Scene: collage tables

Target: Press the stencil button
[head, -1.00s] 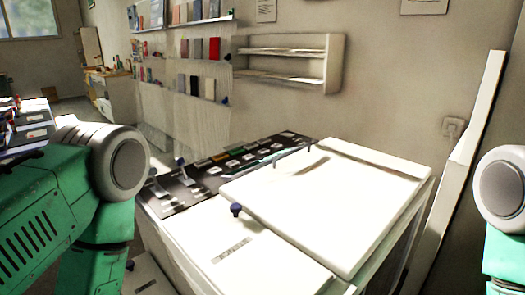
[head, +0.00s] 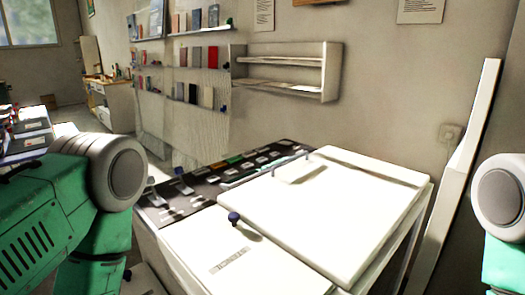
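A white copier-like machine (head: 330,210) stands in front of me, with a raised white lid and a lower white front surface. Along its far left side runs a dark control panel (head: 213,183) with several light buttons and a few coloured ones. A dark blue knob (head: 234,217) stands at the lid's near left edge. My green and grey arms show at the left and right edges; neither gripper is in view.
A white wall shelf (head: 288,70) hangs behind the machine. Racks of books (head: 200,92) line the wall to its left. A white board (head: 460,180) leans at the right beside the machine. A table edge with books (head: 28,137) is at far left.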

